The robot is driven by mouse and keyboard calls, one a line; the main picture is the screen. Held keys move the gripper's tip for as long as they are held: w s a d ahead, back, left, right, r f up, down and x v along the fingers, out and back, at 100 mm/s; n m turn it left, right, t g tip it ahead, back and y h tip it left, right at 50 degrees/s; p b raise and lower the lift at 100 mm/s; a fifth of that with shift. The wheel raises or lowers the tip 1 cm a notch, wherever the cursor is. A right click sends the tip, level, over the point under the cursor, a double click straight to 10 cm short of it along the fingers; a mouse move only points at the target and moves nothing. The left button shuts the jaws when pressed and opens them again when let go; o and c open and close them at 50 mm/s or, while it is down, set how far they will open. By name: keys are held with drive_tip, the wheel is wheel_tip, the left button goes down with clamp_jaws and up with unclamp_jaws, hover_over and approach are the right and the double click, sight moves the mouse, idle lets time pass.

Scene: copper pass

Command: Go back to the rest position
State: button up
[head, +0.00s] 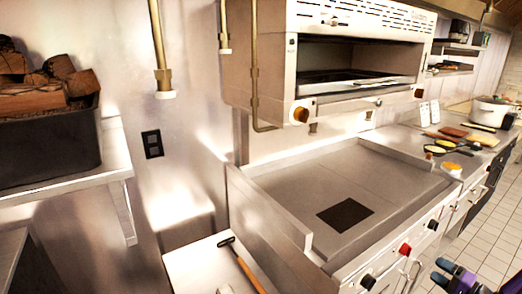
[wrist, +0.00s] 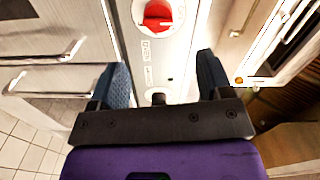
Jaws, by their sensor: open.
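My gripper (wrist: 163,78) is open, with its two blue-grey padded fingers apart and nothing between them. In the wrist view it faces a pale steel control panel (wrist: 180,70) with a red knob (wrist: 158,14). A smaller dark knob (wrist: 158,98) shows between the fingers, close to the dark gripper bar.
The griddle's front carries a red knob (head: 405,249) and black knobs. A broiler (head: 270,60) hangs above it. A counter (head: 400,140) with food and a pot (head: 490,110) is at right. A hammer-like tool (head: 245,268) lies on the lower left worktop. Tiled floor (head: 490,240) is clear at right.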

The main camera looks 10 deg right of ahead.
drive_tip(key=w+a+r+n+g+y, duration=0.3)
drive_tip(key=a+r+g, duration=0.15)
drive_tip(key=r, duration=0.45)
drive_tip(key=w+a+r+n+g+y, duration=0.2)
drive_tip(key=w+a+r+n+g, duration=0.15)
drive_tip(key=a+r, duration=0.4)
drive_tip(key=a+r+n+g+h, duration=0.1)
drive_tip(key=a+r+g, duration=0.2)
drive_tip(key=a+r, duration=0.35)
drive_tip(key=a+r+n+g+h, duration=0.1)
drive_tip(key=a+r+g, duration=0.25)
drive_tip(key=r, duration=0.55)
drive_tip(key=s+a+r+n+t+h, duration=0.1)
drive_tip(key=s+a+r+h, duration=0.4)
drive_tip(key=s+a+r, duration=0.3)
drive_tip(key=s+a+r+n+t+h, duration=0.1)
drive_tip(key=s+a+r+t+h, duration=0.1)
drive_tip(key=s+a+r+h, duration=0.3)
drive_tip(key=s+a+r, duration=0.4)
drive_tip(key=s, duration=0.5)
drive_tip(key=shift+a+r+n, duration=0.25)
drive_tip(key=shift+r+n, duration=0.1)
drive_tip(key=shift+r, duration=0.05)
